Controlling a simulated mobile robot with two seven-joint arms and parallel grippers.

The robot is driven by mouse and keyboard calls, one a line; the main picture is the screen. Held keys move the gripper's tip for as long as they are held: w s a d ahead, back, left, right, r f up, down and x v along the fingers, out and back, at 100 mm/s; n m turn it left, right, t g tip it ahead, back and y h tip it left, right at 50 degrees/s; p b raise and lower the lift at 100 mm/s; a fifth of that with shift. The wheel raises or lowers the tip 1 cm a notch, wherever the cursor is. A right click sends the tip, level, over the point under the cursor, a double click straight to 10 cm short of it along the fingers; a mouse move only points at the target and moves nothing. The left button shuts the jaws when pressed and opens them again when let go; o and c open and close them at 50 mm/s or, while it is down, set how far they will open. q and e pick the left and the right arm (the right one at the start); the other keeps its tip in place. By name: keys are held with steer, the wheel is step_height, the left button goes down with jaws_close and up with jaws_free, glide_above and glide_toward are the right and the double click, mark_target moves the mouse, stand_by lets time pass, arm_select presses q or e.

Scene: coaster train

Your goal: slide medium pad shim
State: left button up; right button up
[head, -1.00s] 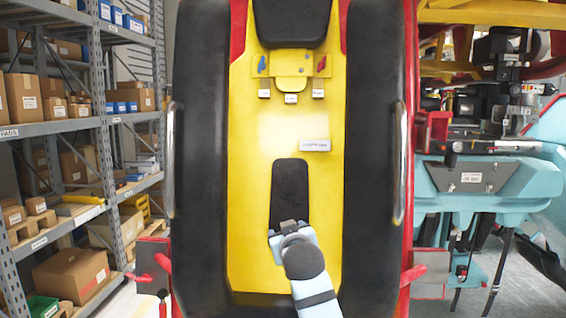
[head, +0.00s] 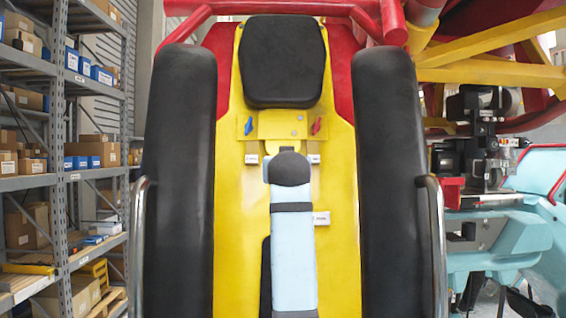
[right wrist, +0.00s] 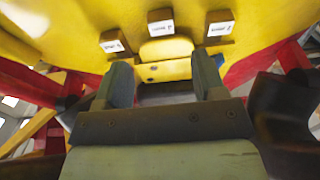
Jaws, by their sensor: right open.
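Three small wooden blocks with white labels stand in a row along the yellow panel in the right wrist view: a left one (right wrist: 113,42), a middle one (right wrist: 161,22) and a right one (right wrist: 220,27). Their print is too blurred to tell surely which is medium. My right gripper (right wrist: 162,76) is open and empty, its fingers either side of a yellow bracket (right wrist: 165,60), below the blocks. In the head view the left block (head: 251,159) and right block (head: 313,159) show beside my arm, which hides the gripper and middle block. My left gripper is out of view.
A black seat pad (head: 283,60) lies above the bracket. Padded black bars (head: 180,150) flank the yellow panel (head: 338,190). A loose labelled bar (head: 321,218) lies partly behind my arm.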

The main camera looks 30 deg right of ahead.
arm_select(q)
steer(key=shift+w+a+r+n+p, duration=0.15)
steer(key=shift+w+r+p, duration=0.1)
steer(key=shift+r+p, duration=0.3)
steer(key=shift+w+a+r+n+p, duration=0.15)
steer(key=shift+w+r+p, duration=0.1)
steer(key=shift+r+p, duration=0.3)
arm_select(e)
steer(key=x, duration=0.8)
steer(key=shift+w, duration=0.3)
steer(key=c, duration=0.4)
jaws_close()
arm_select(q)
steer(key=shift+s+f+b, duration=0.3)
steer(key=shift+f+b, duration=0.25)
steer(key=shift+b, duration=0.25)
arm_select(e)
steer(key=f, duration=0.4)
steer(key=shift+s+a, duration=0.2)
steer(key=shift+s, duration=0.15)
steer(key=shift+o, duration=1.1)
jaws_free()
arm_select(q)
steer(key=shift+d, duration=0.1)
arm_select(e)
steer(key=shift+o, duration=0.9)
steer(key=shift+r, duration=0.1)
